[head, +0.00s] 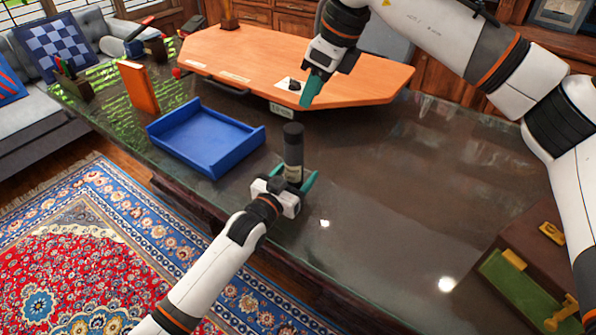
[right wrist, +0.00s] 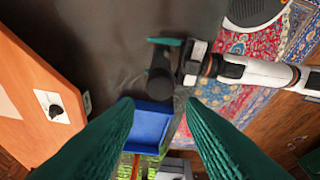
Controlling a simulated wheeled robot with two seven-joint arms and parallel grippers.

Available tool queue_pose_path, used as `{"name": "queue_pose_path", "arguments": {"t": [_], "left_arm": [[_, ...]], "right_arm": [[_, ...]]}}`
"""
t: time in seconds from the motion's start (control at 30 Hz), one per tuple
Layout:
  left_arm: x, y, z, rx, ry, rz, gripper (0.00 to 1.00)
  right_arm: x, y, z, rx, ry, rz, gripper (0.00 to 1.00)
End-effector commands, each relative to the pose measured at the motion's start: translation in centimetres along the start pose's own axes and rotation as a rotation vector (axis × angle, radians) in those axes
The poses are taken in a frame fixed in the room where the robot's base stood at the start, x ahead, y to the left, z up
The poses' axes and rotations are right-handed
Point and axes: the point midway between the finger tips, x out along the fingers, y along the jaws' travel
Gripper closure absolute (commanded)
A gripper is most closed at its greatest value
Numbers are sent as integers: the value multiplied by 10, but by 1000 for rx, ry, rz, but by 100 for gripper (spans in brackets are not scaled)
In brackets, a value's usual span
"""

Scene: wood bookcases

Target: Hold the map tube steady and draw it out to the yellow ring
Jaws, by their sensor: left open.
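The map tube (head: 293,152) is a dark cylinder standing upright on the dark glossy desk, with a paler band low on its side. No yellow ring shows on it. My left gripper (head: 294,178) is low beside the tube, its teal fingers apart on either side of the tube's lower part; contact cannot be told. My right gripper (head: 308,93) is above and behind the tube, apart from it. In the right wrist view its green fingers (right wrist: 160,104) are spread with nothing between them, and the tube's dark top (right wrist: 160,84) shows beyond the tips.
A blue tray (head: 203,140) lies left of the tube. An orange raised board (head: 350,82) stands behind, near my right gripper. An orange upright block (head: 139,87) is at far left. A green and yellow item (head: 520,285) is at right. The desk's middle right is clear.

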Motion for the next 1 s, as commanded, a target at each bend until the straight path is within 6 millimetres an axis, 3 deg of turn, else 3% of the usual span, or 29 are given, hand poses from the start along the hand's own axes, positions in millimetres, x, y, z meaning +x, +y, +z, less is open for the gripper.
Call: {"name": "queue_pose_path", "arguments": {"t": [0.13, 0.43, 0.77, 0.9, 1.0], "left_arm": [[9, 0, 0, 0, 0, -1, 33], [11, 0, 0, 0, 0, 0, 33], [11, 0, 0, 0, 0, 0, 86], [11, 0, 0, 0, 0, 0, 86], [11, 0, 0, 0, 0, 0, 86]], "right_arm": [[0, 0, 0, 0, 0, 0, 64], [0, 0, 0, 0, 0, 0, 64], [0, 0, 0, 0, 0, 0, 64], [4, -2, -1, -15, 20, -13, 41], [17, -10, -4, -61, 89, -55, 40]]}}
